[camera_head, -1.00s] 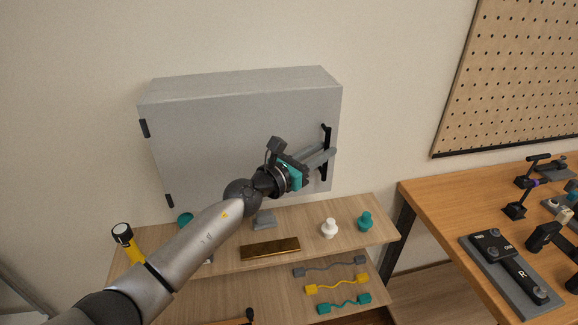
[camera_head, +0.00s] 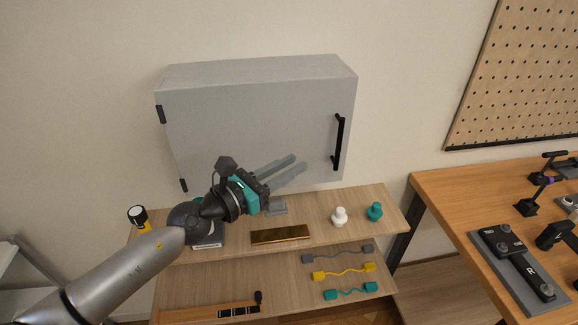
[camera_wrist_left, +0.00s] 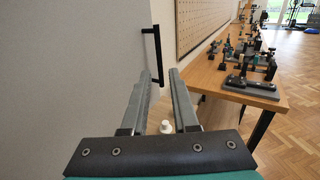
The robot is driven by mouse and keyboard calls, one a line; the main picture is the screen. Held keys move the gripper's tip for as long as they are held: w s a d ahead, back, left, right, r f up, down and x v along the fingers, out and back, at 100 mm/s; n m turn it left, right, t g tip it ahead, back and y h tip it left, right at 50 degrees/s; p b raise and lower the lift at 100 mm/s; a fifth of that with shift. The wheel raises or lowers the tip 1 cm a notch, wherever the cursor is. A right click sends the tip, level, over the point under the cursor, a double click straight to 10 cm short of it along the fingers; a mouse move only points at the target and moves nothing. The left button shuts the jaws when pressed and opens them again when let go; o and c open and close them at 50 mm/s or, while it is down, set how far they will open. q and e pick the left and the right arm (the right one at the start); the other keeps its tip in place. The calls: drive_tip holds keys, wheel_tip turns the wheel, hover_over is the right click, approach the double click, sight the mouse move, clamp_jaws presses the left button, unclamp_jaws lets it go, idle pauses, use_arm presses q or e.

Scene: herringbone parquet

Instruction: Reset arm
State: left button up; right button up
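My left gripper (camera_head: 299,162) is in front of the grey wall cabinet (camera_head: 250,120), pointing right. Its two long grey fingers are apart with nothing between them. It also shows in the left wrist view (camera_wrist_left: 159,76), open. The cabinet door looks shut, and its black bar handle (camera_head: 338,142) is to the right of the fingertips, apart from them. The handle also shows in the left wrist view (camera_wrist_left: 154,54). My right gripper is not in view.
Below the cabinet, a wooden shelf (camera_head: 375,195) carries a gold bar (camera_head: 280,235), a white knob (camera_head: 339,217) and a teal knob (camera_head: 375,212). Wavy cables lie on the lower shelf. A workbench (camera_head: 440,190) with tools stands at right, under a pegboard (camera_head: 520,80).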

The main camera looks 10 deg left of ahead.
use_arm(q)
drive_tip(key=shift+f, duration=0.1)
